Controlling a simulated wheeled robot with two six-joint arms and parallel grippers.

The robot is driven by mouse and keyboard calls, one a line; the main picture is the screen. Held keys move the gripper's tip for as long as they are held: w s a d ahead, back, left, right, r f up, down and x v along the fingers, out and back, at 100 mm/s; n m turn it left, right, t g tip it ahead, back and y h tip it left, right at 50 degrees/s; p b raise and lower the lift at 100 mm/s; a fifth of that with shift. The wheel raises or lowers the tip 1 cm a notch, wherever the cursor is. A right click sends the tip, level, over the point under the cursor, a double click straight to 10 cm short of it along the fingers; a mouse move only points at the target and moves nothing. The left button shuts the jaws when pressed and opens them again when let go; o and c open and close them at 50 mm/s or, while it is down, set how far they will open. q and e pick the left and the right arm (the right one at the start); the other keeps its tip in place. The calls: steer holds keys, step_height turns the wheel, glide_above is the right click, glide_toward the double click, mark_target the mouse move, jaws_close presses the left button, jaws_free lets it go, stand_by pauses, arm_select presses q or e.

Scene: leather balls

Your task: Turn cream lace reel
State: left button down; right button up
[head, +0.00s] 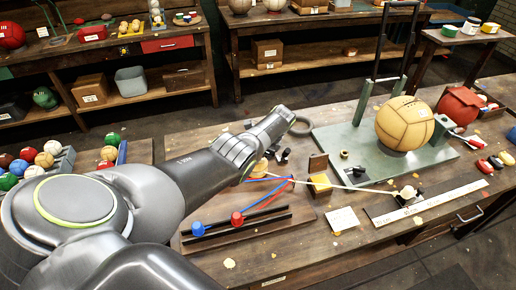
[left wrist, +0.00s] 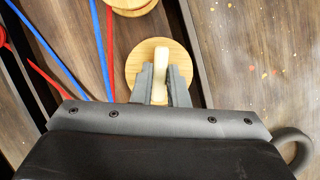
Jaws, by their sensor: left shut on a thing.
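The cream lace reel (left wrist: 133,70) shows in the left wrist view as a round pale wooden disc with a cream upright part at its middle. My left gripper (left wrist: 162,82) is shut on that cream part, one dark finger on each side. In the head view a small part of the reel (head: 260,168) shows under my left gripper (head: 262,156), and my wrist hides much of the area. A pale lace (head: 345,187) runs across the bench toward a small fitting on the right. My right gripper is in neither view.
Another wooden disc (left wrist: 130,5) is close by. A tan ball (head: 404,123) sits on a green stand to the right. A yellow block (head: 320,184) stands nearer.

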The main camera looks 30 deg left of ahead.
arm_select(q)
steer(key=shift+r+m+t+p, duration=0.1)
steer(key=shift+m+t+p, duration=0.4)
steer(key=shift+m+p, duration=0.8)
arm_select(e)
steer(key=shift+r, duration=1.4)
arm_select(q)
steer(key=shift+m+y, duration=0.3)
steer(key=c, duration=1.4)
jaws_free()
steer(key=shift+d, duration=0.1)
steer(key=shift+c, duration=0.2)
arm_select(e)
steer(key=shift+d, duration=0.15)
arm_select(q)
steer(key=shift+w+d+r+b, duration=0.1)
steer(key=shift+w+r+b, duration=0.05)
steer(key=shift+r+b, duration=0.25)
steer(key=shift+v, duration=0.75)
steer(key=s+b+v, duration=0.1)
steer(key=v, duration=1.4)
steer(key=shift+w, duration=0.25)
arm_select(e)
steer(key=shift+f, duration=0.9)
